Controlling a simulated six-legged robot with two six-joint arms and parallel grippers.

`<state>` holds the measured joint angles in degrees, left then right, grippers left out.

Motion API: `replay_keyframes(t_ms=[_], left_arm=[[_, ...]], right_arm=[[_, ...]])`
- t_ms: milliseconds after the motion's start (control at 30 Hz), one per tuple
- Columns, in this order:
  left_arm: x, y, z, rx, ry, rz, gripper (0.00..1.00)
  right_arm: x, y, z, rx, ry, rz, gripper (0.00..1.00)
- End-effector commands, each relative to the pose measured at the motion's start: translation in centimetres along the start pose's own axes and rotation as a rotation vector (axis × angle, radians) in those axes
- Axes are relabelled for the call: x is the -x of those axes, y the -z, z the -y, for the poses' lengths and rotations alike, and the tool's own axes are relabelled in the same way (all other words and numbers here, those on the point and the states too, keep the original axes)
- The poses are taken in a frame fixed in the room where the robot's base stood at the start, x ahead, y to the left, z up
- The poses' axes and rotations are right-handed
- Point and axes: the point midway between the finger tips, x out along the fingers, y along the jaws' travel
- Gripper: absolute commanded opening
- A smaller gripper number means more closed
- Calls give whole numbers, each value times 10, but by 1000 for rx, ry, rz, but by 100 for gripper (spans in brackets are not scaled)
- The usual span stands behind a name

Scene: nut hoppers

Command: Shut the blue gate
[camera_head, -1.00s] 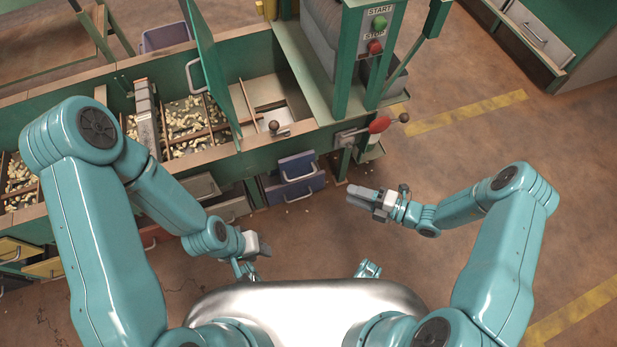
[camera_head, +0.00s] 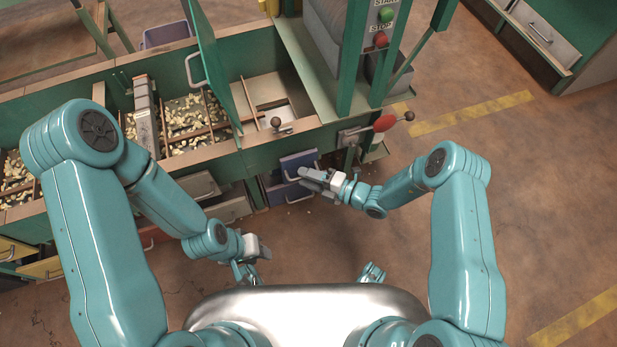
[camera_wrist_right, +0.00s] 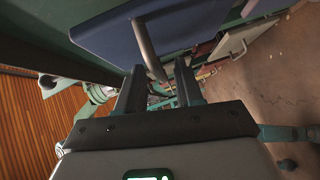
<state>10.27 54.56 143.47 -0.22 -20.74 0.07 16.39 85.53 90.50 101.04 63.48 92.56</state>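The blue gate (camera_head: 295,160) is a blue panel with a grey bar handle, low on the front of the green hopper bench in the head view. It stands out from the bench front. In the right wrist view the blue panel (camera_wrist_right: 105,38) fills the top, and its handle (camera_wrist_right: 147,48) runs down toward my fingertips. My right gripper (camera_head: 304,176) is open at the handle, with the handle's end near the gap between the fingers (camera_wrist_right: 158,78). I cannot tell whether they touch. My left gripper (camera_head: 262,256) is low and away from the gate; its fingers are unclear.
A second bluish drawer front (camera_head: 283,191) sits just below the gate. A red-handled lever (camera_head: 384,123) juts out to the right. A tall green door (camera_head: 213,75) stands up from the hoppers holding nuts. The floor on the right is open.

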Motion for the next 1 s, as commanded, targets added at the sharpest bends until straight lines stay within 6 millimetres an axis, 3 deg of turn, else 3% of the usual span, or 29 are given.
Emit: replay_keyframes(t_ms=[133, 233, 433, 667, 1000], left_arm=[[0, 0, 0, 0, 0, 0, 36], [0, 0, 0, 0, 0, -1, 36], [-2, 0, 1, 0, 0, -1, 36], [-23, 6, 12, 15, 2, -15, 36], [-21, 7, 12, 16, 2, -17, 36]], right_arm=[[0, 0, 0, 0, 0, 0, 33], [0, 0, 0, 0, 0, 0, 0], [-1, -1, 1, 1, 0, -1, 0], [-24, -25, -2, 5, 0, 0, 0], [-28, -30, -9, 3, -1, 5, 0]])
